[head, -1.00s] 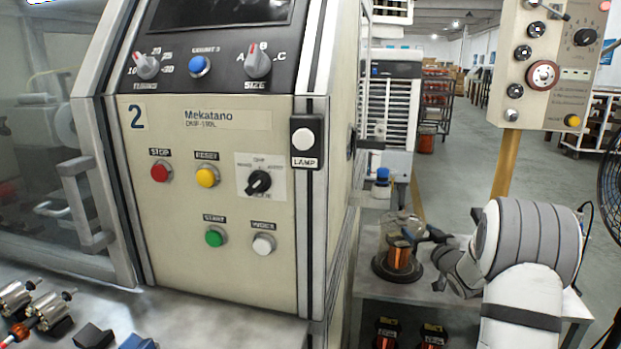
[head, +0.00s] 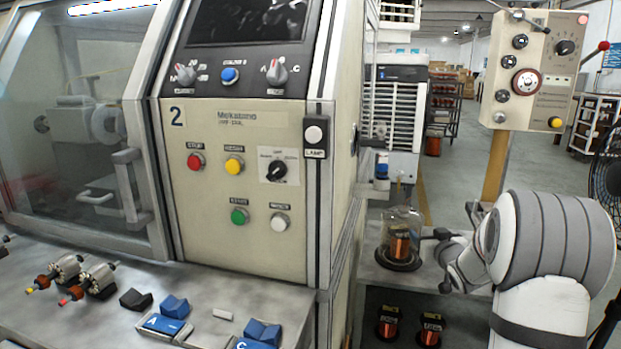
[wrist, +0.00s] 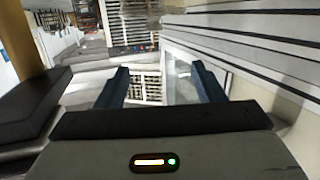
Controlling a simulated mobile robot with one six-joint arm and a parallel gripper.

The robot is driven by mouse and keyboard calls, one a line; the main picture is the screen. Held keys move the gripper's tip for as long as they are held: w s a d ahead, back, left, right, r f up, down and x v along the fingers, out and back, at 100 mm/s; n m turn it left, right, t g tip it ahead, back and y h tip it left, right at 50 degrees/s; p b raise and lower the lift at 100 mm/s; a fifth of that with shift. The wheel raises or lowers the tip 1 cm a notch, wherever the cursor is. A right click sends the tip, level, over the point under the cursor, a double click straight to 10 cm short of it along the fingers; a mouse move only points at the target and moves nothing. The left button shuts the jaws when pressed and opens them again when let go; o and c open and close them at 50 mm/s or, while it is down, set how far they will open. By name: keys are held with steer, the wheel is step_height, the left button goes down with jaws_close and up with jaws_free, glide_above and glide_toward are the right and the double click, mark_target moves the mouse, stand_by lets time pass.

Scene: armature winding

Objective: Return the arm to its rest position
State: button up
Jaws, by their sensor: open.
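My gripper (wrist: 160,85) is open and empty in the wrist view, its two dark blue fingers apart with the floor and a white slatted unit showing between them. In the head view my white and grey arm is folded at the right. Its dark end (head: 444,262) is beside the copper wire spool (head: 400,244) under a glass dome on a small side table; the fingers cannot be made out clearly there.
The winding machine (head: 245,145) fills the left and centre. Armatures (head: 68,268) and blue blocks marked A (head: 166,326) and C lie on the metal bench. More spools (head: 388,322) sit on a lower shelf. A control box (head: 535,65) on a post stands behind my arm.

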steer(key=s+a+r+g+p, duration=0.1)
steer(key=s+a+g, duration=0.3)
steer(key=s, duration=0.9)
steer(key=s+a+r+g+p, duration=0.2)
steer(key=s+a+g+p, duration=0.2)
steer(key=s, duration=1)
steer(key=s+a+r+m+g+p, duration=0.1)
steer(key=s+a+g, duration=0.4)
steer(key=s, duration=0.9)
steer(key=a+r+p, duration=0.1)
steer(key=a, duration=0.2)
steer(key=shift+s+a+g+h+p, duration=0.15)
steer(key=shift+a+g+h+p, duration=0.15)
steer(key=shift+a+h+p, duration=0.1)
steer(key=shift+c, duration=0.2)
